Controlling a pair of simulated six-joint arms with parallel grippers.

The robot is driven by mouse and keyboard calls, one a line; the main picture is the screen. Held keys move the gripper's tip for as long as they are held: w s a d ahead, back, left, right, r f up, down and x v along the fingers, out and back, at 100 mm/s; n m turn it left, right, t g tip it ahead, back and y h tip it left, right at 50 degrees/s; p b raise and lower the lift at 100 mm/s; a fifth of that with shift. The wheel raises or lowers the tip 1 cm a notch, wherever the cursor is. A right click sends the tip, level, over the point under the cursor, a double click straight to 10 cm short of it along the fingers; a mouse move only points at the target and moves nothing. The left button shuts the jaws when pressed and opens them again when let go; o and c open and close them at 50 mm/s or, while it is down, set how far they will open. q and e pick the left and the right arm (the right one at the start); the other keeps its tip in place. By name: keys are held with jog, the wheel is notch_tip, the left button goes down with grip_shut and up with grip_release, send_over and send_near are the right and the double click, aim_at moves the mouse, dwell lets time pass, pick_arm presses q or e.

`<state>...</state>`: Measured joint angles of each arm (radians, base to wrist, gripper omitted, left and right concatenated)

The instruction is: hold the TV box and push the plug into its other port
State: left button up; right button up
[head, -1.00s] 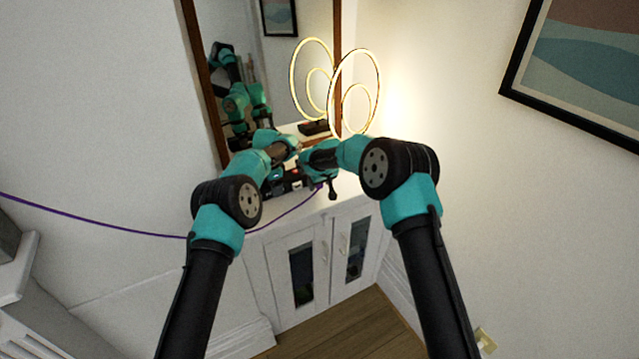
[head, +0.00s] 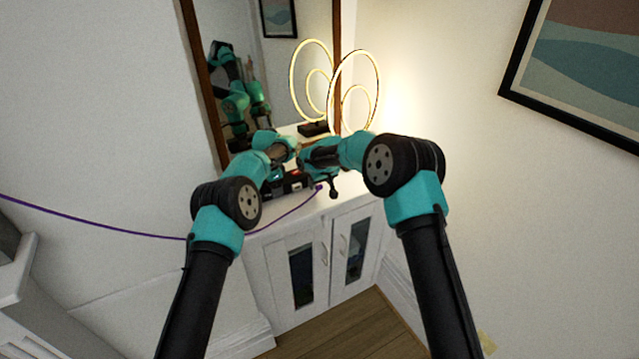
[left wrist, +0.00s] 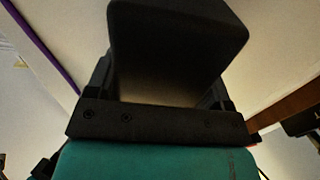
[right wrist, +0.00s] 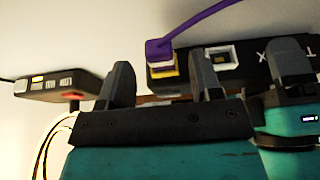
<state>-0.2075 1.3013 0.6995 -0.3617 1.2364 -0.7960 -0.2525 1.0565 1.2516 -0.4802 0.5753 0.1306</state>
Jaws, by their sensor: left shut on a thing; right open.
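The black TV box (right wrist: 248,58) shows its port side in the right wrist view; it fills the upper middle of the left wrist view (left wrist: 178,45). My left gripper (head: 278,176) is shut on it; one of its dark fingers (right wrist: 288,68) crosses the box's face. The purple plug (right wrist: 158,52) sits at the box's left port, its cable rising to the right; how deep it sits I cannot tell. A second, empty-looking port (right wrist: 220,60) lies to its right. My right gripper (right wrist: 163,85) is open, its fingertips on either side of the plug, apparently not closed on it.
Another black device with several ports (right wrist: 62,86) lies left in the right wrist view. The white cabinet (head: 330,222) is under the arms. A ring lamp (head: 354,92) and a mirror (head: 272,60) stand behind. The purple cable (head: 110,225) runs off left.

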jog(key=shift+v, duration=2.6)
pick_arm(q)
jog(key=o, duration=1.2)
jog(key=shift+r, duration=0.1)
notch_tip(320, 180, up, 12)
jog(key=shift+f, duration=0.1)
